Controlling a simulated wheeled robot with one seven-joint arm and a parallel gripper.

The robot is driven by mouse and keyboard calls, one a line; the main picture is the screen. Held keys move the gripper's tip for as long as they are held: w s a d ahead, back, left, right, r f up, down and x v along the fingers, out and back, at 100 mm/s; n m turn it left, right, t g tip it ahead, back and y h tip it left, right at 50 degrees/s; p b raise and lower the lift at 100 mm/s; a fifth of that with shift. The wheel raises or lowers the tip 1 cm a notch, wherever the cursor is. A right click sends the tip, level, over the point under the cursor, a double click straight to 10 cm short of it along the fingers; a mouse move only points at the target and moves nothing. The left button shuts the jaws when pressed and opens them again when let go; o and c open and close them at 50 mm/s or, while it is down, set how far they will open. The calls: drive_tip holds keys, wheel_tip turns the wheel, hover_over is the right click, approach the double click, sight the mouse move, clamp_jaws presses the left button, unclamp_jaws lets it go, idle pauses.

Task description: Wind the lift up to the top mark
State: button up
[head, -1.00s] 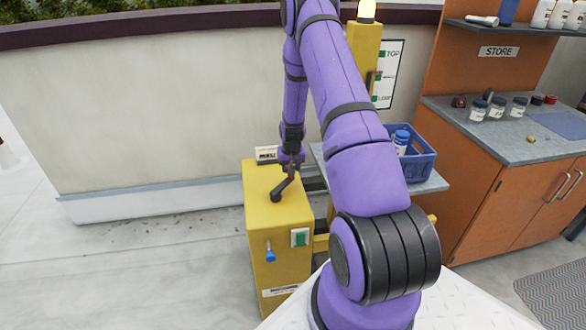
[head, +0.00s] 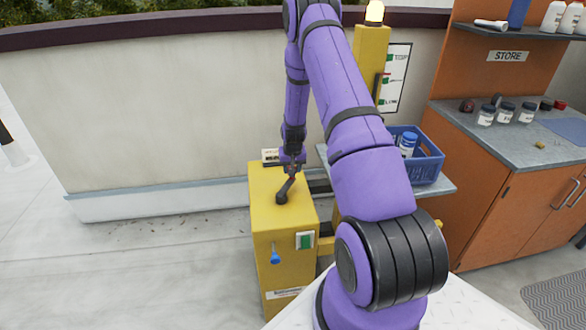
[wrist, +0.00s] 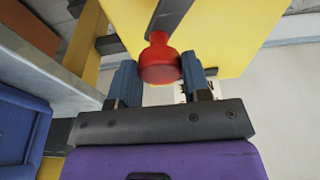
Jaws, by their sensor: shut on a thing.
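The yellow winch box (head: 283,235) stands left of my arm in the head view, with a dark crank arm (head: 284,191) on its top. The crank's red knob (wrist: 160,62) shows in the wrist view between the blue fingertips. My gripper (head: 291,166) is shut on this knob from above. The lift has a yellow mast (head: 370,60) and a grey platform (head: 440,187) carrying a blue crate (head: 430,166) with a blue-capped bottle (head: 407,142). A white mark board (head: 397,70) beside the mast has green marks, TOP uppermost. A dark pointer on the mast appears near the middle mark.
A lit lamp (head: 374,12) tops the mast. A green switch (head: 305,240) and a blue-ended lever (head: 275,258) are on the box front. An orange cabinet (head: 515,210) with a grey counter stands right. The floor at left is clear.

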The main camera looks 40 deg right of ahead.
drive_tip(key=shift+w+r, duration=0.15)
drive_tip(key=shift+w, duration=0.15)
drive_tip(key=shift+w+a, duration=0.4)
drive_tip(key=shift+w, duration=0.4)
drive_tip(key=shift+w+a, duration=0.7)
drive_tip(key=shift+w, duration=0.05)
drive_tip(key=shift+w+a, duration=0.65)
drive_tip(key=shift+a, duration=0.3)
